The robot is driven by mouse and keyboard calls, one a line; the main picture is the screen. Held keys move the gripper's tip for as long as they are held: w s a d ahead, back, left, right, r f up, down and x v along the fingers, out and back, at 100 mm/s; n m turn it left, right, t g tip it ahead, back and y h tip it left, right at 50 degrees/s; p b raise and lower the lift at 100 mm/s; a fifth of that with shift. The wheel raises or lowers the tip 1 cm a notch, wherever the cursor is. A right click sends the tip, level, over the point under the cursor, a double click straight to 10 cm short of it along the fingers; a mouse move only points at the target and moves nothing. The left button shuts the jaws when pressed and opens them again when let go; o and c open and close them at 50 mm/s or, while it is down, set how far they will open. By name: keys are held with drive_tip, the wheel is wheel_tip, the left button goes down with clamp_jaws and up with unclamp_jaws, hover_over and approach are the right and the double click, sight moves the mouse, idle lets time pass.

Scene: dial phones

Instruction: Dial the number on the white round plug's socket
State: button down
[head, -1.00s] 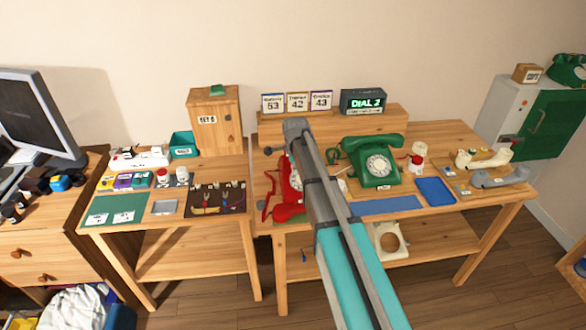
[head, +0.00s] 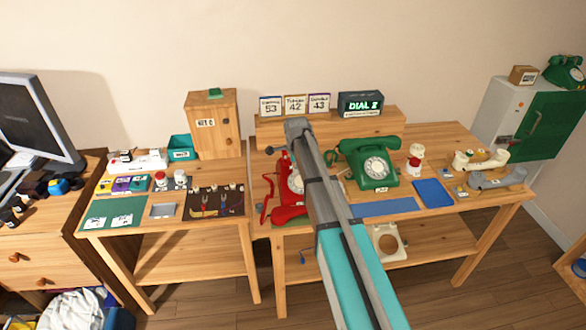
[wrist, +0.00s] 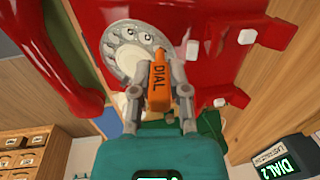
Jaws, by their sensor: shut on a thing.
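In the wrist view, my gripper (wrist: 159,92) is shut on an orange tool (wrist: 157,78) marked DIAL. Its tip is at the right edge of the grey-white dial (wrist: 122,55) of the red phone (wrist: 213,78); whether it sits in a hole is unclear. In the head view, my arm covers part of the red phone (head: 290,214), and my gripper is hidden. A dark board (head: 199,213) with coloured cords and several pale plugs (head: 213,187) lies on the left table. The plug shapes and socket numbers are too small to read.
A green phone (head: 378,178) stands right of my arm. A display (head: 360,103) reads DIAL 2, also in the wrist view (wrist: 277,160). Cards (head: 294,104) show 53, 42 and 43.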

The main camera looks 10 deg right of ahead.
drive_tip(key=shift+w+d, duration=0.2)
drive_tip(key=shift+d, duration=0.2)
